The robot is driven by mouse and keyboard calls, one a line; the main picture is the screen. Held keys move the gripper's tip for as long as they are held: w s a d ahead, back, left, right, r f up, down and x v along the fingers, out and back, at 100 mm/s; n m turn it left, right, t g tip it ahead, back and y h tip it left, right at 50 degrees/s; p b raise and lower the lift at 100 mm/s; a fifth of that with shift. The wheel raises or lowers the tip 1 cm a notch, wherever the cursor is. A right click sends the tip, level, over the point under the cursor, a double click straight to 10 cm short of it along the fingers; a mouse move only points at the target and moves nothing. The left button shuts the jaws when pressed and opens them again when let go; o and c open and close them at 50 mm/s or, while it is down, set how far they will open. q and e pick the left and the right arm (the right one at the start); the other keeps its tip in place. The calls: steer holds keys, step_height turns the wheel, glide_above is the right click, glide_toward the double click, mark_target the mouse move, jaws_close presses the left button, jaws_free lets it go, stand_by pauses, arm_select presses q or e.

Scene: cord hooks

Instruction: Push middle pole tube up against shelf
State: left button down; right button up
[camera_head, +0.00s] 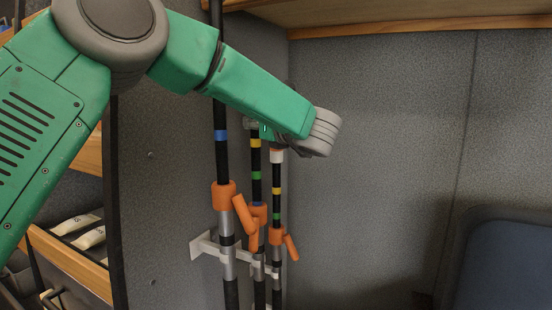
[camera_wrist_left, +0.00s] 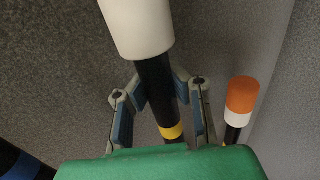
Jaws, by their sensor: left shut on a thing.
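Three upright poles stand in the head view. The middle pole (camera_head: 256,190) is black with yellow and green bands and an orange clamp lower down. My left gripper (camera_head: 264,130) is at its upper part, mostly hidden behind my wrist. In the left wrist view, my left gripper (camera_wrist_left: 160,92) has its fingers on both sides of the middle pole's black tube (camera_wrist_left: 156,82), shut on it. A wide white piece (camera_wrist_left: 138,25) is above the fingers and a yellow band below. The shelf (camera_head: 400,22) is wooden, at the top. My right gripper is out of view.
The nearer pole (camera_head: 221,160) with a blue band stands left of the middle one. The right pole (camera_head: 277,175), with an orange and white top (camera_wrist_left: 240,97), stands close beside it. A white bracket (camera_head: 205,245) is at the poles' lower part. A blue chair-like object (camera_head: 505,265) is at lower right.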

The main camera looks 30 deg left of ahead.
arm_select(q)
steer(key=r, duration=0.1)
steer(key=d+r, duration=0.1)
steer(key=r, duration=0.1)
steer(key=shift+w+d+r+t, duration=0.1)
steer(key=shift+d+r+t, duration=0.2)
steer(key=r, duration=0.2)
steer(key=a+r, duration=0.1)
steer(key=r, duration=0.1)
steer(key=r+p, duration=0.1)
steer(key=shift+a+r, duration=0.4)
steer(key=r, duration=0.1)
steer(key=d+r, duration=0.1)
steer(key=r, duration=0.1)
steer(key=shift+a+r, duration=0.1)
steer(key=shift+r, duration=0.1)
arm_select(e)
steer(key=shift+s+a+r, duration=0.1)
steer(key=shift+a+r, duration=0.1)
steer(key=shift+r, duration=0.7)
